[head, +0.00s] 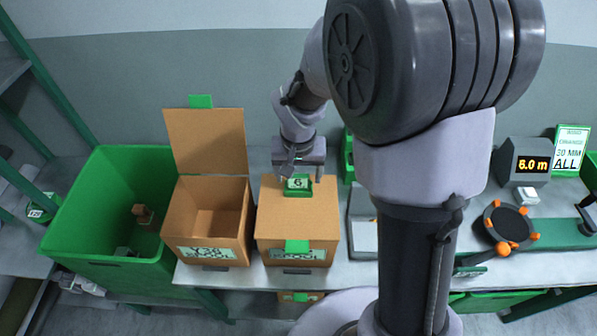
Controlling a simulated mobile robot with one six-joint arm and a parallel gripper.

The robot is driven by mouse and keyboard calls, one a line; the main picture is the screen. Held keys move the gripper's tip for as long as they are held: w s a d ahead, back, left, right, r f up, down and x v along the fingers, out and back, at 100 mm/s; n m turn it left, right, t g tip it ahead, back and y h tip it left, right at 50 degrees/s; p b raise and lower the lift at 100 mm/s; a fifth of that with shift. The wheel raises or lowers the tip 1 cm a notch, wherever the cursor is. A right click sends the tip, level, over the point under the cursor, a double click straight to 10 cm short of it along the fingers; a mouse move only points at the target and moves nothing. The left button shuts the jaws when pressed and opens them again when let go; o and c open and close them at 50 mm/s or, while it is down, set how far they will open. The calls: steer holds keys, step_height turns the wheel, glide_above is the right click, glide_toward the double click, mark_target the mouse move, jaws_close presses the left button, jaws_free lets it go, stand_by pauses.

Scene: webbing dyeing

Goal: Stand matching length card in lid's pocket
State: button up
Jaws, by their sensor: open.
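A white card (298,183) marked "6" stands upright in a small green pocket (297,193) on the closed lid of a cardboard box (267,215). My gripper (299,177) is open just above and behind the card, with a finger to either side. I cannot tell whether the fingers touch the card. A display (532,164) at the right reads 6.0 m.
An open cardboard box (203,252) with its lid raised stands left of the closed one. A large green bin (85,258) with a few small items is at the far left. A round dark winder (505,222) with orange knobs stands right. My arm hides the middle of the bench.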

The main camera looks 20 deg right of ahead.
step_height(320, 180, up, 17)
steer(key=s+p, duration=0.3)
steer(key=p, duration=0.2)
steer(key=s+a+f+t+y+b, duration=0.1)
steer(key=s+a+f+t+b, duration=0.1)
steer(key=s+f+b, duration=0.2)
steer(key=s+a+f+t+y+b, duration=0.1)
steer(key=s+f+b, duration=0.3)
steer(key=s+b, duration=0.5)
steer(key=s+a+t, duration=0.1)
steer(key=s, duration=0.2)
steer(key=shift+m+y+b, duration=0.3)
steer(key=shift+m+b, duration=0.1)
